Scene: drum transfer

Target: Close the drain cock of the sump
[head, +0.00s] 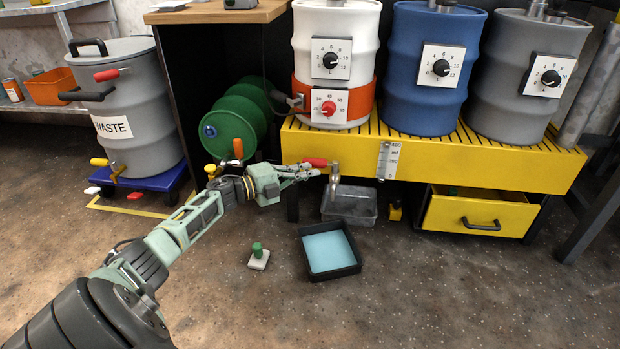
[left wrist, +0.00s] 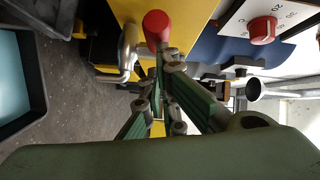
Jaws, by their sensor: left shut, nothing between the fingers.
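The yellow grated sump (head: 440,155) carries the drums. Its drain cock has a red lever (head: 315,162) lying roughly level along the front face, pointing left, and a metal spout (head: 335,182) hanging down. In the left wrist view the red lever end (left wrist: 156,27) and the spout (left wrist: 127,48) show just beyond the fingers. My left gripper (head: 308,173) is shut and empty, its fingertips close beside the lever, a little below it. I cannot tell whether they touch. In the left wrist view the fingertips (left wrist: 162,68) are together. My right gripper is not in view.
A clear bin (head: 349,205) stands below the spout, with a black tray (head: 330,252) of light blue in front. A small block with a green knob (head: 259,256) lies on the floor. A yellow drawer (head: 475,213) stands right, a grey waste drum (head: 125,110) left.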

